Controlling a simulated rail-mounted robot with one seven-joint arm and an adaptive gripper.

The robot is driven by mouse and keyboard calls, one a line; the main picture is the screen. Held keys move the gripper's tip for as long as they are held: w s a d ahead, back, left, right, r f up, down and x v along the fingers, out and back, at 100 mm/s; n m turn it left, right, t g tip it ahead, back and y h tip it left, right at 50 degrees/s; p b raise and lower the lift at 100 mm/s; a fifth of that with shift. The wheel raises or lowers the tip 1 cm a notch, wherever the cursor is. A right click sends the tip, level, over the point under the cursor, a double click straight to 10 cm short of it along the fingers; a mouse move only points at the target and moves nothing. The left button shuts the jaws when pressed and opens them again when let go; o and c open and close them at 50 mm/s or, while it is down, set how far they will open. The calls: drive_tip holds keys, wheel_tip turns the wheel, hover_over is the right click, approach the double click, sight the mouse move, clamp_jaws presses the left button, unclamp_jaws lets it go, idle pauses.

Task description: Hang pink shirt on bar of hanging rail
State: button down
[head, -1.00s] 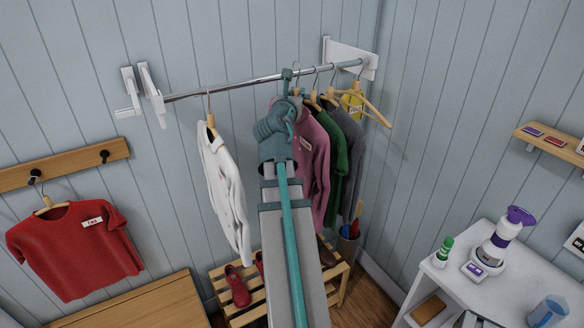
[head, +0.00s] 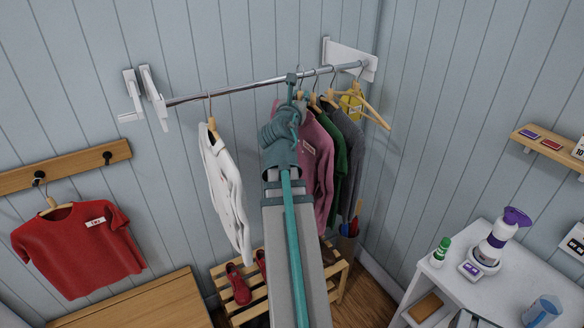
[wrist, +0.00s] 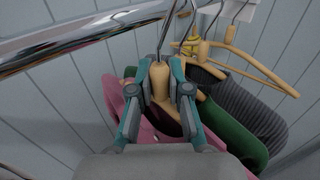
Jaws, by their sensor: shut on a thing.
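The pink shirt (head: 317,150) hangs upright on a wooden hanger below the metal bar (head: 230,87). It is left of the green shirt (head: 340,150) and partly hidden by my arm. In the wrist view, my gripper (wrist: 160,70) is shut on the wooden neck of the pink shirt's hanger (wrist: 161,88), with the pink cloth (wrist: 118,95) below the fingers. The hanger's metal hook (wrist: 166,35) rises beside the bar (wrist: 75,38). Its top leaves the frame, so I cannot tell whether it rests on the bar.
A white shirt (head: 223,180) hangs at left on the bar. A grey garment (head: 352,140) and an empty wooden hanger (head: 372,108) are at right. A red shirt (head: 78,250) hangs on a wall peg. A slatted shoe rack (head: 335,279) stands below. The bar between white and pink shirts is clear.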

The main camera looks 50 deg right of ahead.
drive_tip(key=shift+s+a, duration=0.3)
drive_tip(key=shift+s, duration=0.35)
drive_tip(key=shift+s+a, duration=0.25)
drive_tip(key=shift+s, duration=0.45)
drive_tip(key=shift+s+a+b, duration=0.2)
drive_tip(key=shift+s+b, duration=0.3)
drive_tip(key=shift+b, duration=0.65)
drive_tip(key=shift+s+a+b, duration=0.2)
drive_tip(key=shift+s+b, duration=0.25)
drive_tip(key=shift+b, duration=0.65)
